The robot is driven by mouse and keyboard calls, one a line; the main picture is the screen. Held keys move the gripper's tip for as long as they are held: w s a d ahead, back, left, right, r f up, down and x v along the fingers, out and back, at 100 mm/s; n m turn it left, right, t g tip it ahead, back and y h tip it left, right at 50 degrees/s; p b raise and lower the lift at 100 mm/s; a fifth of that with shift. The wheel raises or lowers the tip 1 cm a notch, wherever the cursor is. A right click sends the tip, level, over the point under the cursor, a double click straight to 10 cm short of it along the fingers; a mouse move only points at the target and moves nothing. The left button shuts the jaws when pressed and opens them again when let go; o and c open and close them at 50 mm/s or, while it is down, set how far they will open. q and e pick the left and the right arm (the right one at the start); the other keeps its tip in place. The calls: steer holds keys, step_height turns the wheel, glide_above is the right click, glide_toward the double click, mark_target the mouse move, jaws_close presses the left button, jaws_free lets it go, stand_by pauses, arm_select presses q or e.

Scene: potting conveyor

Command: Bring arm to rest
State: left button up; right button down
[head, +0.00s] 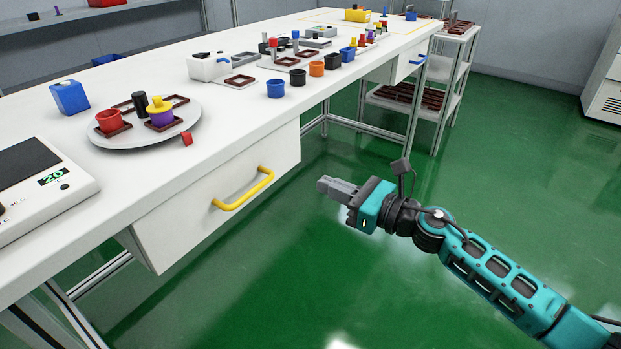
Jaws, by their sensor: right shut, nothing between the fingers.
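My right gripper (324,185) is in the head view, right of the white table's front drawer. It is shut and empty, and its fingers point left toward the drawer front. It hangs over the green floor, clear of the table. My teal right arm (490,275) reaches in from the lower right corner. My left gripper and left arm are not in view.
The white table (225,125) runs from lower left to the back. Its drawer (170,225) has a yellow handle (243,190). A round grey plate (190,110) holds pots. Several small pots stand along the front edge. A shelf cart (455,75) stands behind. Green floor is free at right.

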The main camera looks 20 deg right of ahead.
steer(key=s+a+f+n+g+h, duration=0.1)
steer(key=s+a+f+n+h, duration=0.15)
steer(key=s+f+n, duration=0.6)
steer(key=s+a+f+n+g+h, duration=0.1)
steer(key=s+n+h, duration=0.25)
steer(key=n, duration=0.95)
steer(key=s+a+f+n+g+h, duration=0.1)
steer(key=s+a+f+n+h, duration=0.1)
steer(key=s+f+n, duration=0.65)
arm_select(q)
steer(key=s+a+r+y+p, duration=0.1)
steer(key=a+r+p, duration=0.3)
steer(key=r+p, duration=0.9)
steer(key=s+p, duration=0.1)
steer(key=p, duration=0.6)
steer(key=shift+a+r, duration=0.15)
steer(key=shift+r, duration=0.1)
arm_select(e)
steer(key=d+r, duration=0.1)
steer(key=r, duration=0.7)
steer(key=s+d+r+n+h, duration=0.1)
steer(key=d+r, duration=0.1)
steer(key=r, duration=0.6)
steer(key=shift+d+r, duration=0.2)
steer(key=shift+d, duration=0.1)
steer(key=c, duration=1.8)
jaws_free()
